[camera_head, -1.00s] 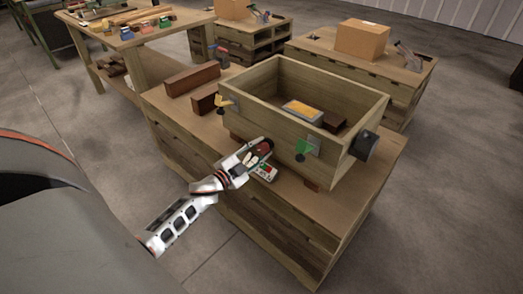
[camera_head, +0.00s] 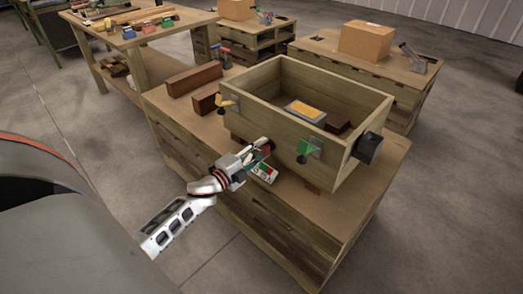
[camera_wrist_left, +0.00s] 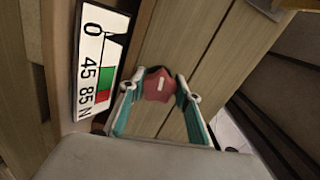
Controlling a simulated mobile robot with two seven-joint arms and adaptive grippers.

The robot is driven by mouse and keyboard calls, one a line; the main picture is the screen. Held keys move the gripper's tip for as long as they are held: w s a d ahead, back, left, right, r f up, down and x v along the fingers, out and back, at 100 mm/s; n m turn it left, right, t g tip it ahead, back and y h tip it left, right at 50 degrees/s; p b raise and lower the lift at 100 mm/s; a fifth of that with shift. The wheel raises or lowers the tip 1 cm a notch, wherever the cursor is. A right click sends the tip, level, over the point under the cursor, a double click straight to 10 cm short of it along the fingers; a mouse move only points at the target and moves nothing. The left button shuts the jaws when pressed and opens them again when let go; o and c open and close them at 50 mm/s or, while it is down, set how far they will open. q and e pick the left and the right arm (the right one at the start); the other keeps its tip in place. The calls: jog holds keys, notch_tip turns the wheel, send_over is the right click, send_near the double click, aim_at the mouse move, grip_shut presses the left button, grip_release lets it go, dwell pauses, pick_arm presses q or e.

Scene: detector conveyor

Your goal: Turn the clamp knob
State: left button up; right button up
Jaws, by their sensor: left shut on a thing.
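The clamp knob (camera_wrist_left: 159,84) is a dull red, lobed knob with a pale mark, in front of the wooden box's front wall. In the left wrist view the fingers of my left gripper (camera_wrist_left: 160,92) stand one on each side of it, shut on it. In the head view my left gripper (camera_head: 263,147) reaches the front of the box (camera_head: 268,118), and the knob is mostly hidden by the fingers. A white scale plate (camera_wrist_left: 98,62) with green and red fields and the marks 0, 45, 85 N is beside the knob; it also shows in the head view (camera_head: 264,172). My right gripper is not in view.
The box stands on a wooden workbench (camera_head: 371,178) and holds a yellow-topped block (camera_head: 305,108). A green part (camera_head: 308,147) and a yellow part (camera_head: 228,102) are on its front wall. Brown blocks (camera_head: 193,80) lie behind to the left.

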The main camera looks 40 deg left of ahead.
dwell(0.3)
pick_arm(q)
jog(key=o, duration=1.1)
jog(key=s, duration=0.8)
jog(key=s+a, duration=0.1)
jog(key=s, duration=0.3)
